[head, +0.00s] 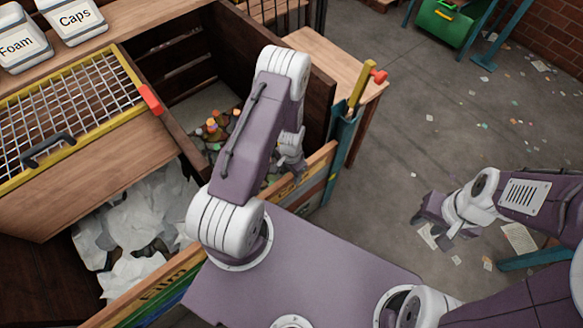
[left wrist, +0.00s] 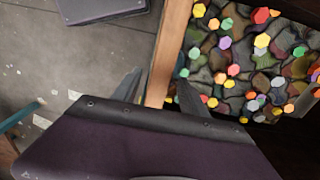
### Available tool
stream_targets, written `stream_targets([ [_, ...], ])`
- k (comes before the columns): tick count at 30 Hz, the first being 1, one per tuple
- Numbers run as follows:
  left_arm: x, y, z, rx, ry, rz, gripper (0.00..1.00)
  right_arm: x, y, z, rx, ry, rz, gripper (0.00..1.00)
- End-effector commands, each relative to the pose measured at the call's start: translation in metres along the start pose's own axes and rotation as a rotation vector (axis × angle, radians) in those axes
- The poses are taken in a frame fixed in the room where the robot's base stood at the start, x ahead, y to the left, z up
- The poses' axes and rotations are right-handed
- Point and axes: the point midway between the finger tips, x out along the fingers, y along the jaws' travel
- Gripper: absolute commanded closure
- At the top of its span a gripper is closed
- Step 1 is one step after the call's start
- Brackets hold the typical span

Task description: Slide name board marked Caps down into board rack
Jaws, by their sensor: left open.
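A wooden board (head: 318,163) runs along the front of the bin of caps, with dark lettering I cannot read because my left arm hides part of it. My left gripper (head: 291,166) is at this board, mostly hidden behind my arm in the head view. In the left wrist view, the open fingers (left wrist: 154,95) stand on either side of the board's top edge (left wrist: 168,50). I cannot clearly make out the rack. My right gripper (head: 432,228) is open and empty over the floor.
A yellow-framed mesh (head: 142,90) and a bin of white film (head: 140,215) lie left. Bright caps (left wrist: 262,40) fill the bin beside the board. A teal post (head: 345,130) stands at the board's right end.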

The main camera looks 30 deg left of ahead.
Motion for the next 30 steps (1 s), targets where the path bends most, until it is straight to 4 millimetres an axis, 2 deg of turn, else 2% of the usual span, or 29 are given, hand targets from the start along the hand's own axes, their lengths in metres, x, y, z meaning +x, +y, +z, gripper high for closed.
stream_targets([
  [1, 0.013, 0.0, 0.0, -0.001, -0.002, 0.001, 0.49, 0.006, 0.0, 0.001, 0.0, 0.0, 0.0, 0.64],
  [3, 0.025, 0.0, 0.0, 0.0, -0.001, 0.001, 0.49, 0.011, 0.0, 0.001, 0.0, 0.0, 0.0, 0.64],
  [6, 0.035, 0.0, -0.001, 0.0, 0.001, -0.001, 0.49, 0.017, 0.0, 0.002, 0.0, 0.0, 0.0, 0.64],
  [16, 0.038, 0.0, -0.001, 0.0, 0.001, -0.001, 0.49, 0.017, 0.0, 0.002, 0.0, 0.0, 0.0, 0.64],
  [17, 0.038, 0.0, -0.001, 0.0, 0.001, -0.001, 0.55, 0.017, 0.0, 0.002, 0.0, 0.0, 0.0, 0.64],
  [21, 0.038, 0.0, -0.001, 0.0, 0.001, -0.001, 0.94, 0.017, 0.0, 0.002, 0.0, 0.0, 0.0, 0.64],
  [22, 0.038, 0.0, -0.001, 0.0, 0.001, -0.001, 1.0, 0.017, 0.0, 0.002, 0.0, 0.0, 0.0, 0.64],
  [30, 0.038, 0.0, 0.0, 0.0, 0.001, -0.001, 1.0, 0.017, 0.0, 0.002, 0.0, 0.0, 0.0, 0.64],
])
